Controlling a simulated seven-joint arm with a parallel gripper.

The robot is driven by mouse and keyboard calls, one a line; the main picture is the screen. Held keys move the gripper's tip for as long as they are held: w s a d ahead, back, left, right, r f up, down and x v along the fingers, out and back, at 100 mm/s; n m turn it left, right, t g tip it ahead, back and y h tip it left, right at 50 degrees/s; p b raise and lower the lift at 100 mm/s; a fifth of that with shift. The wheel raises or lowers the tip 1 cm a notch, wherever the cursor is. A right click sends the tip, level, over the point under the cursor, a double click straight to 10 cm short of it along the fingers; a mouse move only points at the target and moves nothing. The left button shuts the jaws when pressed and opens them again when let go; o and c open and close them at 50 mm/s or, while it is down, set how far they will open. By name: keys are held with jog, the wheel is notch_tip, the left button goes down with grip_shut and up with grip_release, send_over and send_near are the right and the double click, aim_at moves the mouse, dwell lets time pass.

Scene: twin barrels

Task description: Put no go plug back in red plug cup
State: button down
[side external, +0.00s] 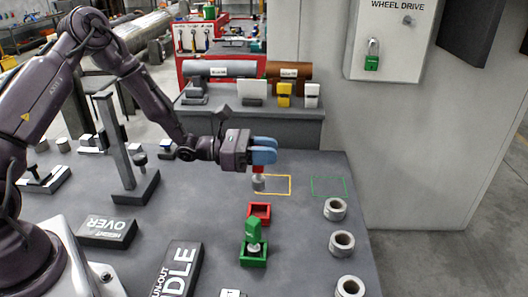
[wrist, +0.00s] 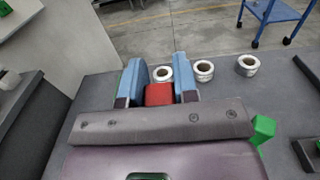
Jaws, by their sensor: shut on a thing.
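My gripper (side external: 264,151) has blue fingers shut on the no go plug, which has a red handle (side external: 258,169) and a grey metal end (side external: 258,183) hanging down. In the wrist view the red handle (wrist: 159,94) sits between the two blue fingers (wrist: 159,88). The plug is held above the table, near the left end of the yellow outlined rectangle. The red plug cup (side external: 259,212) is a square tray on the table, below the held plug in the side view, and looks empty.
A green plug (side external: 253,231) stands in a green cup (side external: 253,256) just in front of the red cup. Several metal rings (side external: 334,210) line the right side. A green outlined rectangle (side external: 329,187) is bare. An upright post (side external: 118,150) stands to the left.

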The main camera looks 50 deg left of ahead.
jog(key=shift+f, duration=2.85)
jog(key=shift+f, duration=1.7)
jog(key=c, duration=0.8)
grip_release()
jog(key=v, duration=1.3)
